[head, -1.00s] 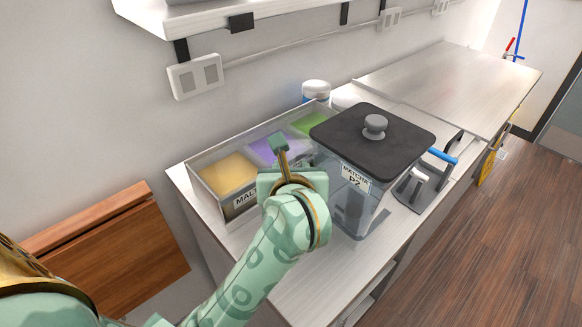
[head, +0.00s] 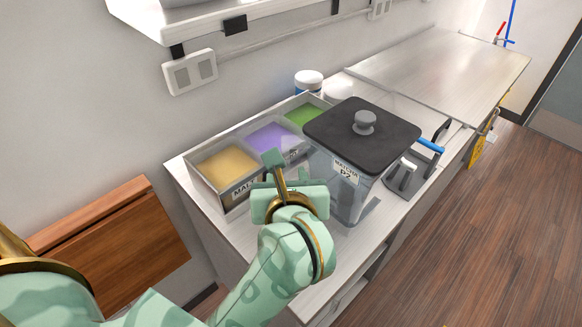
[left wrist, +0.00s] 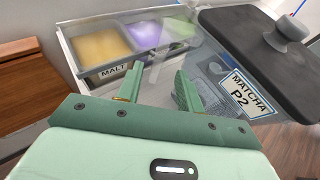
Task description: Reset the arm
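My left gripper (head: 276,165) is raised in front of the ingredient box in the head view. In the left wrist view the left gripper (left wrist: 158,82) has its two green fingers apart, with nothing between them. It points toward the gap between the box and the clear matcha container (head: 345,190). My right gripper is not in view.
The box (head: 204,184) has yellow, purple and green compartments and a MALT label. The matcha container has a dark lid (head: 362,128) with a grey knob and stands close right of my gripper. A blue-handled device (head: 415,172) is beyond it. A wooden panel (head: 110,240) is at left.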

